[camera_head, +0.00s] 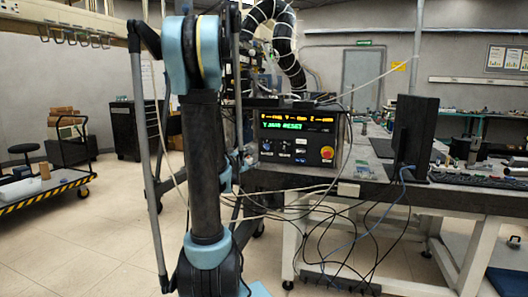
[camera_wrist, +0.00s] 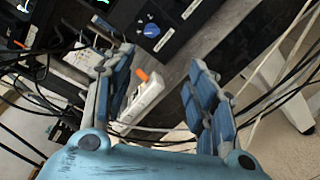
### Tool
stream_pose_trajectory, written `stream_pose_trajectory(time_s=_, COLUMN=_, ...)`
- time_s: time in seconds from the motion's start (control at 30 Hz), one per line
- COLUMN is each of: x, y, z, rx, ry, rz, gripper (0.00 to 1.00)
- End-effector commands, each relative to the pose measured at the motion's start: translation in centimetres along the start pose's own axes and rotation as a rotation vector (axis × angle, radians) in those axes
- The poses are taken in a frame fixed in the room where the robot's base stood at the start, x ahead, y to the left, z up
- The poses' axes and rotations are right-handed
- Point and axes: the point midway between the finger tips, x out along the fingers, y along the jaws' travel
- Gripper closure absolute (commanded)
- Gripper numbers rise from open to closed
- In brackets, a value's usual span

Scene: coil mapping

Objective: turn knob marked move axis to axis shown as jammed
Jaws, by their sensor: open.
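A dark control box (camera_head: 294,158) with a lit display (camera_head: 297,124) stands on the workbench. The display has a small yellow upper line and a green lower line that seems to read "Y JAM RESET". Small knobs and buttons, including a blue knob (camera_head: 267,146), sit below it. In the wrist view a blue knob (camera_wrist: 152,30) with white marks shows on a dark panel; its labels are too small to read. My gripper (camera_wrist: 158,60) is open and empty. Its fingers are below the knob in the picture, apart from it. My gripper is not clearly visible in the head view.
A red emergency button (camera_head: 327,153) is at the box's lower right. A dark monitor (camera_head: 413,137) stands to the right. Cables hang in front of the bench. A white strip with an orange switch (camera_wrist: 142,75) shows between my fingers. Open floor lies left.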

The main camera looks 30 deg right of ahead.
Motion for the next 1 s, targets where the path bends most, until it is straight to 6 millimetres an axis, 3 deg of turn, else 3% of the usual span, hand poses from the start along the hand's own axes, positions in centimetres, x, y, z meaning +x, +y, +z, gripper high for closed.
stream_pose_trajectory(time_s=0.1, x=2.1, y=-0.1, z=0.0, rx=-0.133, ry=-0.008, rz=0.053, gripper=0.48)
stream_pose_trajectory(time_s=0.33, x=4.0, y=-0.4, z=-0.2, rx=-0.287, ry=-0.008, rz=0.108, gripper=0.48)
stream_pose_trajectory(time_s=0.57, x=5.6, y=-0.3, z=-0.3, rx=-0.311, ry=-0.008, rz=0.115, gripper=0.48)
stream_pose_trajectory(time_s=1.0, x=13.0, y=0.6, z=-0.4, rx=-0.309, ry=-0.007, rz=0.115, gripper=0.48)
